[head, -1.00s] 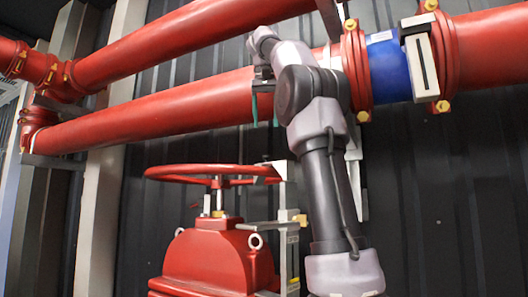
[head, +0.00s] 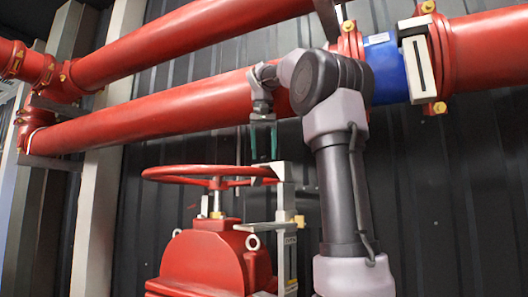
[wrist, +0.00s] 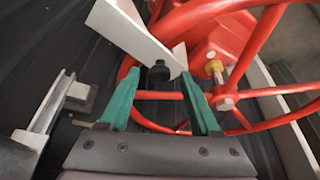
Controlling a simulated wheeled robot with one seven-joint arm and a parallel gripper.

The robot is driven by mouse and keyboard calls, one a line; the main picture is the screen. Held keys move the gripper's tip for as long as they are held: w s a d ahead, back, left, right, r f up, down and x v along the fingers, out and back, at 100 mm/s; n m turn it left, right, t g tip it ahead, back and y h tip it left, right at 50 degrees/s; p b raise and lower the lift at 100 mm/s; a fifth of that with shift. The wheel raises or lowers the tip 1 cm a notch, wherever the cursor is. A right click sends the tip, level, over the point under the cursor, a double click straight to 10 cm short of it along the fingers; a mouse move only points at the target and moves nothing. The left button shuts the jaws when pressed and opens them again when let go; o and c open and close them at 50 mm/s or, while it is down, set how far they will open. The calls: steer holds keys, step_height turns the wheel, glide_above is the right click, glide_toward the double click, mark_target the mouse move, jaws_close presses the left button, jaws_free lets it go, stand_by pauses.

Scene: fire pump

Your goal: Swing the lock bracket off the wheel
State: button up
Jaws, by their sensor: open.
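The red wheel (head: 205,175) sits level on top of the red valve body (head: 205,260). The pale metal lock bracket (head: 282,225) stands upright at the wheel's right side, its top end at the rim. In the wrist view a pale plate (wrist: 135,30), seemingly part of the bracket, lies over the red wheel (wrist: 260,45), with a dark round knob (wrist: 158,72) near its end. My gripper (head: 263,157) points down, open and empty, just above the bracket's top. In the wrist view its green fingertips (wrist: 160,80) appear either side of the knob; contact cannot be told.
Red pipes (head: 170,110) run above and behind the wheel, close to my arm. A blue pipe section (head: 383,68) is at upper right. A dark ribbed wall (head: 440,200) stands behind. In the wrist view, a grey metal piece (wrist: 50,105) lies left of my fingers.

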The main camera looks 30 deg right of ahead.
jaws_close()
stand_by(1.3)
